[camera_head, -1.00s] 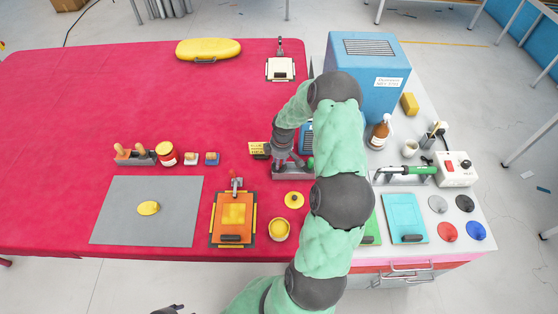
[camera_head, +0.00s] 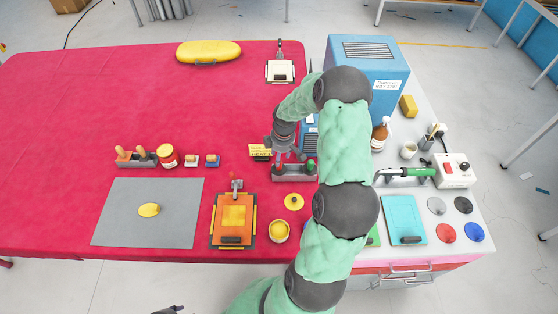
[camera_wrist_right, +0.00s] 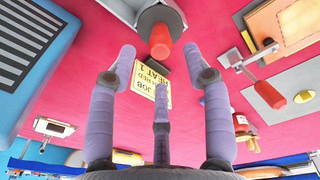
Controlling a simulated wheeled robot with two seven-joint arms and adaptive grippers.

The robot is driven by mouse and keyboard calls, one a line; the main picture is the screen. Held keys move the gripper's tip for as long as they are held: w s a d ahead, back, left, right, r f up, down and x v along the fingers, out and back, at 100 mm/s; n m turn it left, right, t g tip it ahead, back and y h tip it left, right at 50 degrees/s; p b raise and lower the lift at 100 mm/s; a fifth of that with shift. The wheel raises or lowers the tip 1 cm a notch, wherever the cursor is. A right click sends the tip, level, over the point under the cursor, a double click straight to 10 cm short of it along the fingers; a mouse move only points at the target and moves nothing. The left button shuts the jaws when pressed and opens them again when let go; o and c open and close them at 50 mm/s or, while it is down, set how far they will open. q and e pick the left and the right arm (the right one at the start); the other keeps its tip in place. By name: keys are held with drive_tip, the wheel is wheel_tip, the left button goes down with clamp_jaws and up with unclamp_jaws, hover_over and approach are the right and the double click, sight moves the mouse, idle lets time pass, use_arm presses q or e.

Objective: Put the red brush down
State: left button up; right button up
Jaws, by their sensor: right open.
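The red brush (camera_wrist_right: 160,42) shows its red handle end in the right wrist view, at a grey rack (camera_wrist_right: 150,17). In the head view the grey rack (camera_head: 293,177) sits on the red table, and the brush is mostly hidden by my gripper. A green handle (camera_head: 311,165) stands at the rack's right end. My right gripper (camera_head: 290,156) is above the rack. In the wrist view its fingers (camera_wrist_right: 159,58) are spread apart, with the red handle beyond their tips and nothing held. Only a dark fragment, likely my left gripper (camera_head: 170,309), shows at the bottom edge.
A yellow job card (camera_head: 259,151) stands left of the rack. A large blue machine (camera_head: 365,75) is close behind right. The table's left back is clear.

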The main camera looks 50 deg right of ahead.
wheel_tip(320, 180, up, 7)
drive_tip(key=shift+s, duration=0.4)
drive_tip(key=shift+a, duration=0.1)
idle(0.4)
